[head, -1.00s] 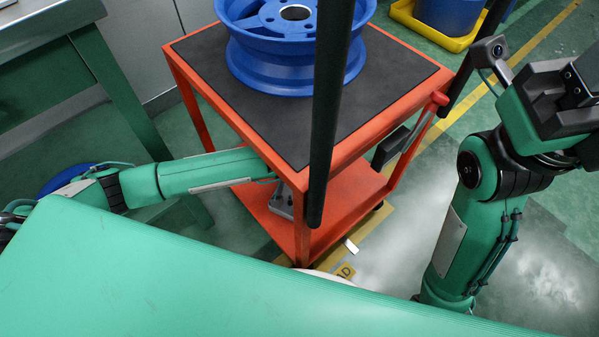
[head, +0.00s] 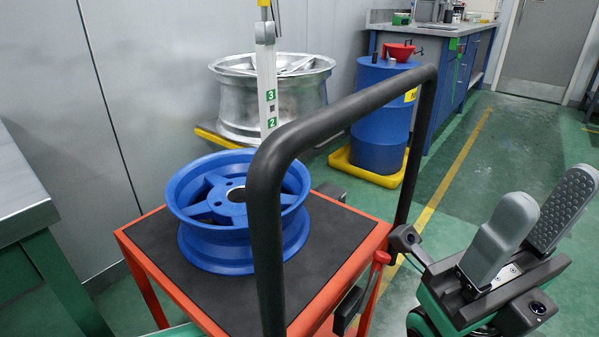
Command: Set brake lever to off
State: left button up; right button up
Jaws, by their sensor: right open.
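The brake lever (head: 380,258) has a red grip. My left gripper is out of view. The lever's lower end is partly hidden by the cart's edge.
A blue wheel rim (head: 215,248) lies on the cart's black mat (head: 335,235). A silver rim (head: 235,103) hangs or rests behind it. A blue barrel (head: 378,130) stands in a yellow tray (head: 360,172). A bench (head: 25,205) is at left. Green floor is free at right.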

aim_at(382, 257)
jog(key=k+j, duration=0.85)
